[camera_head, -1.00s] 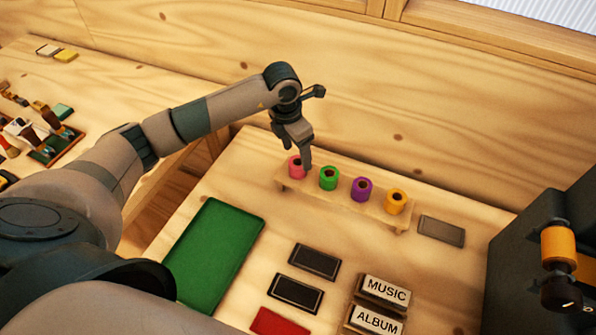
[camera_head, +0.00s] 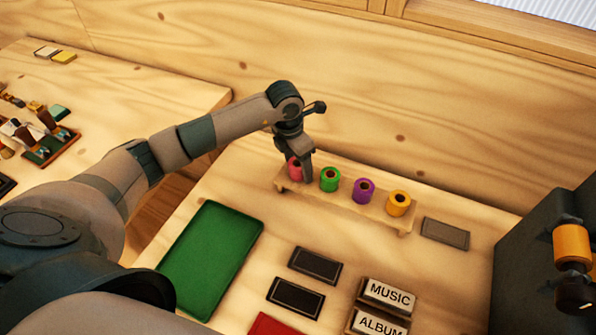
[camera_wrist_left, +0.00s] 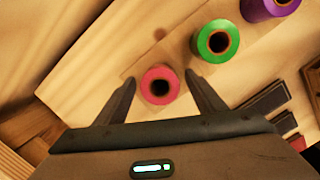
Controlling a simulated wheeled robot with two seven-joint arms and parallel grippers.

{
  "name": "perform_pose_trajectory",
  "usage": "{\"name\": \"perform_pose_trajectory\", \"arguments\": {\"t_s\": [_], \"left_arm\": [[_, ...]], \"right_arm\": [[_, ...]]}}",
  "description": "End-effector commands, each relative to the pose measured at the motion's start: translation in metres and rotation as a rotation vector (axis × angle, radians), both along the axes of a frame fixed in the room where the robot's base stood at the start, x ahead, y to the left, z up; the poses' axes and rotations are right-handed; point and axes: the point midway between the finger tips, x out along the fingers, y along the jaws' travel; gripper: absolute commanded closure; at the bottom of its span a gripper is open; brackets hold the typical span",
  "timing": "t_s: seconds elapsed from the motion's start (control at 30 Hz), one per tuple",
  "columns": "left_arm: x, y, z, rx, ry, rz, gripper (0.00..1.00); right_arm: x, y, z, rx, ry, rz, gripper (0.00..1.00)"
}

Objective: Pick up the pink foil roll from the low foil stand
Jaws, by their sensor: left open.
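The pink foil roll (camera_head: 294,170) stands upright at the left end of the low foil stand (camera_head: 340,202), partly hidden by my left gripper. My left gripper (camera_head: 303,178) is open, with its fingers down at the pink roll. In the left wrist view the pink roll (camera_wrist_left: 160,86) shows from above, between the tips of the two open fingers (camera_wrist_left: 160,84). Whether either finger touches it cannot be told. My right gripper is not in view.
Green (camera_head: 330,179), purple (camera_head: 363,190) and orange (camera_head: 398,203) rolls stand to the right on the same stand, the green one close by. A green mat (camera_head: 212,258), dark blocks (camera_head: 315,264) and a lettered MUSIC block (camera_head: 388,294) lie in front. A wooden wall rises behind.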

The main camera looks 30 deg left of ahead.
Motion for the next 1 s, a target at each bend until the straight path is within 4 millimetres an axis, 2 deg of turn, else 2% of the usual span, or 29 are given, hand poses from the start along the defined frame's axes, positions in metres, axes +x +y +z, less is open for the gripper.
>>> {"name": "perform_pose_trajectory", "arguments": {"t_s": [0.13, 0.47, 0.67, 1.0], "left_arm": [[0.0005, 0.0, -0.0004, 0.0, -0.001, 0.0, 0.37], [0.0005, 0.0001, -0.0002, 0.0, -0.001, 0.0, 0.37], [0.0004, 0.0001, -0.0002, 0.0, -0.001, 0.0, 0.82], [0.0008, 0.0002, 0.002, 0.0, -0.001, 0.0, 0.83]], "right_arm": [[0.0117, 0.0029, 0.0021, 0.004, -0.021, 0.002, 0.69], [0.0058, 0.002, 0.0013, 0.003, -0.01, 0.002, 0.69], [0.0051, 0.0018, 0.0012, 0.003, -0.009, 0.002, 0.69], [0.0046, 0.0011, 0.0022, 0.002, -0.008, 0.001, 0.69]]}}
